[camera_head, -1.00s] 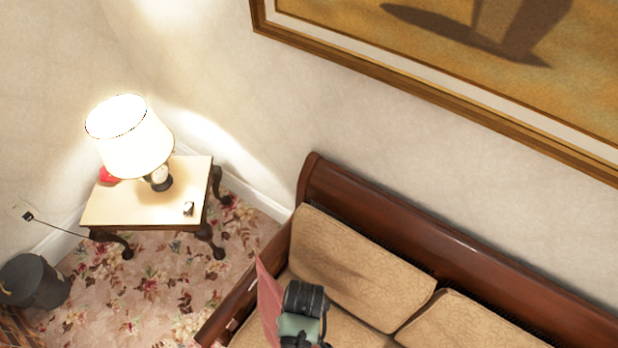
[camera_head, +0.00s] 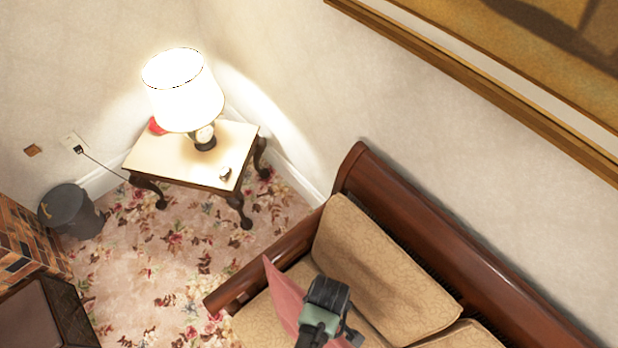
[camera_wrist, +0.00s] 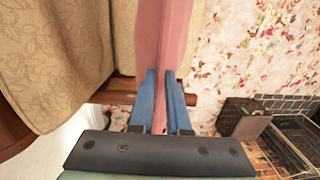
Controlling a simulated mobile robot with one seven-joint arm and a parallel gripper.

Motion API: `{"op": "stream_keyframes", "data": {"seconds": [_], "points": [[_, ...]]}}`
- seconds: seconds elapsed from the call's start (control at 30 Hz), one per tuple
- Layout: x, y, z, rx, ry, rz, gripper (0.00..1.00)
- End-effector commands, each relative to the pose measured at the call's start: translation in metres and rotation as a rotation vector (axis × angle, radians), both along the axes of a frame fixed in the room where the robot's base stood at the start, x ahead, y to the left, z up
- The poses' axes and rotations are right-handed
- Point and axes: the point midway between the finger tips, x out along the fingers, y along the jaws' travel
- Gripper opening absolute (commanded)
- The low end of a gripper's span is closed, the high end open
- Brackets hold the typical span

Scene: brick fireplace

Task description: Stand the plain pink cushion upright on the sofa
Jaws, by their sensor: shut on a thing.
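The plain pink cushion (camera_head: 284,297) is seen nearly edge-on, over the seat at the near left end of the sofa (camera_head: 268,250). My gripper (camera_head: 330,292) is at its right side in the head view and hides part of it. In the wrist view the blue fingers of my gripper (camera_wrist: 162,92) are shut on the pink cushion (camera_wrist: 168,38), one finger on each side. Whether the cushion's lower edge touches the seat is hidden.
A tan back cushion (camera_head: 375,265) leans on the wooden sofa back (camera_head: 440,255). A side table (camera_head: 180,160) with a lit lamp (camera_head: 185,95) stands beyond the sofa arm. A dark bin (camera_head: 70,212) and a brick fireplace (camera_head: 28,235) are at the left. Flowered carpet between is clear.

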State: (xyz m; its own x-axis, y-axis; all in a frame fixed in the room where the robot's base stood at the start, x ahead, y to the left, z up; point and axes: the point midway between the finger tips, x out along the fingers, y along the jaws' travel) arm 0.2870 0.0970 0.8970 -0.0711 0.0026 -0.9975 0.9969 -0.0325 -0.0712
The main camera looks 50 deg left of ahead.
Motion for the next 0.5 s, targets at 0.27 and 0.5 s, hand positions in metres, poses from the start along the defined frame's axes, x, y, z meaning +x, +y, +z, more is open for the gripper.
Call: {"op": "stream_keyframes", "data": {"seconds": [0.27, 0.5], "points": [[0.026, 0.0, -0.031, 0.001, -0.002, -0.002, 0.0], [0.044, 0.0, -0.05, 0.002, -0.002, -0.002, 0.0]]}}
